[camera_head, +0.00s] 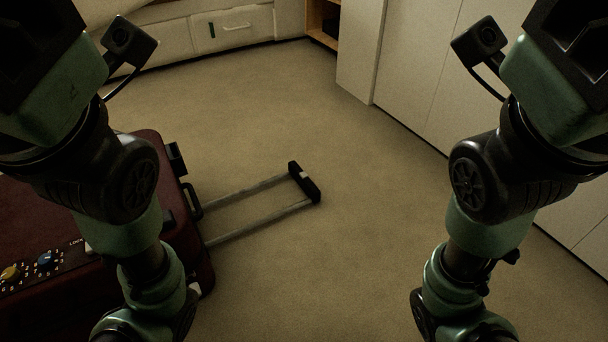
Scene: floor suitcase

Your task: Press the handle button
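A dark red suitcase (150,150) lies flat on the carpet at the left, partly hidden behind my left arm. Its telescopic handle is pulled out to the right on two grey rods. The black handle grip (312,190) is at the far end, with a small light patch (304,175) on it that may be the button. Both of my arms are raised, one on each side. Their wrists run out of the picture at the top corners, so the fingers of both grippers are out of view. Neither arm touches the handle grip.
White cabinets (440,70) line the right side and pale drawers (225,30) stand at the back. The carpet (330,260) around the handle is clear.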

